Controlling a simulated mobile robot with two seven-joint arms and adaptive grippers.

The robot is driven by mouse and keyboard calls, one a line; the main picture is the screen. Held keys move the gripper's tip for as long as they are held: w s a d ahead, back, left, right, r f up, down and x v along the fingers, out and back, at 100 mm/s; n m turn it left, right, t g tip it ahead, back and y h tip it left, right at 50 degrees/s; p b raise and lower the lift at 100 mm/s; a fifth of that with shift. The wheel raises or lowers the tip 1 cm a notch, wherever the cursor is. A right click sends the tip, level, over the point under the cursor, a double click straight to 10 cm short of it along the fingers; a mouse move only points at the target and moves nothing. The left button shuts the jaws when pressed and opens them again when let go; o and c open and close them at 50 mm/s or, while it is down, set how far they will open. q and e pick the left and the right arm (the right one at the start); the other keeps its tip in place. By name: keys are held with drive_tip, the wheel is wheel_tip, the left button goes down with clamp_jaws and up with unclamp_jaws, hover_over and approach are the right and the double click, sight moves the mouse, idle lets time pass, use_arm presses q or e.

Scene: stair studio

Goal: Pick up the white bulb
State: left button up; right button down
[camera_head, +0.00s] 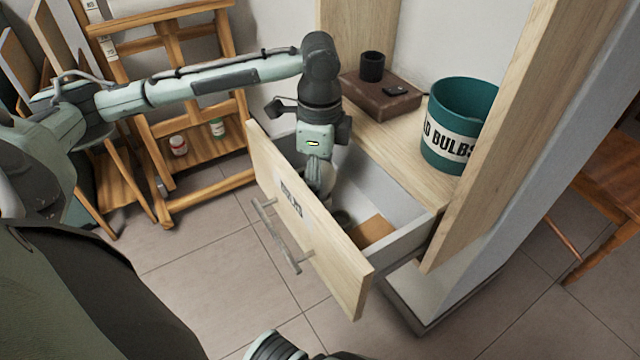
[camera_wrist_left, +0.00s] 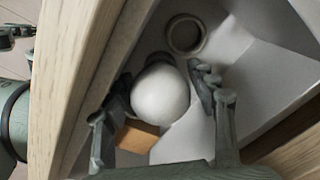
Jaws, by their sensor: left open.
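The white bulb (camera_wrist_left: 161,94) shows in the left wrist view as a round white globe inside the open drawer (camera_head: 312,240). My left gripper (camera_wrist_left: 166,82) is open, with one finger on each side of the bulb; I cannot tell whether either finger touches it. In the head view my left gripper (camera_head: 322,190) reaches down into the drawer behind its wooden front.
The drawer also holds a round ring-shaped item (camera_wrist_left: 186,35) and an orange-brown piece (camera_head: 372,230). A teal bucket (camera_head: 450,105) lettered "BULBS" stands on the wooden top, beside a brown box (camera_head: 381,97). A wooden easel (camera_head: 165,90) stands at the left.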

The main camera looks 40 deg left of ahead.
use_arm(q)
drive_tip(key=shift+f, duration=0.75)
drive_tip(key=shift+c, duration=0.6)
drive_tip(key=c, duration=0.9)
drive_tip(key=shift+r, duration=0.15)
